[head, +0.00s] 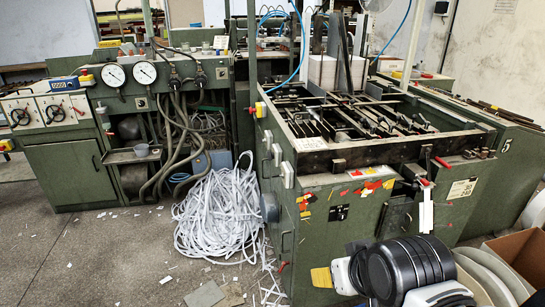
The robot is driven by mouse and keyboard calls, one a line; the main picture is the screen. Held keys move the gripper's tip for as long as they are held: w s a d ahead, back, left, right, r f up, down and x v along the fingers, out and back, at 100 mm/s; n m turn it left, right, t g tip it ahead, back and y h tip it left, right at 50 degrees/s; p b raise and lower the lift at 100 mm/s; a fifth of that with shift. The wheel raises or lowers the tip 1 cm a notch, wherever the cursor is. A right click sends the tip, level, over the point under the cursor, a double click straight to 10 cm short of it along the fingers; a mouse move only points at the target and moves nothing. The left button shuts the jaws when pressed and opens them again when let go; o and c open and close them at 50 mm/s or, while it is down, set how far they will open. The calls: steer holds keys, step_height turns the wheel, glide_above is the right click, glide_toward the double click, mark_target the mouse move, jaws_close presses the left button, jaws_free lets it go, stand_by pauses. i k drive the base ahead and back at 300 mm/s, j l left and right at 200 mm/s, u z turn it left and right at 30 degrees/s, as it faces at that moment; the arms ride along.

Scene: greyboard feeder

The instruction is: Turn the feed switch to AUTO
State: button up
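A small black plate (339,213) with light marks sits on the front green panel of the large machine, below several red and yellow labels. It may be the feed switch, but its lettering and setting are too small to read. A dark knob (57,114) on a white panel stands at the far left, and I cannot read its labels either. Part of my own arm (405,268), black and white, shows at the bottom right in front of the machine. I cannot make out my gripper's fingers in the head view.
The green feeder machine (310,255) fills the right side. A heap of white paper strips (220,215) lies on the floor at its left. A cardboard box (525,255) stands at the lower right. The floor (110,260) at the lower left is mostly clear, with scraps.

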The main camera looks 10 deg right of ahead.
mark_target(271, 156)
steer(key=i+j+u, duration=0.2)
steer(key=i, duration=0.3)
steer(key=i+j+u, duration=0.15)
steer(key=i, duration=0.4)
steer(key=i+j+u, duration=0.2)
steer(key=i, duration=0.3)
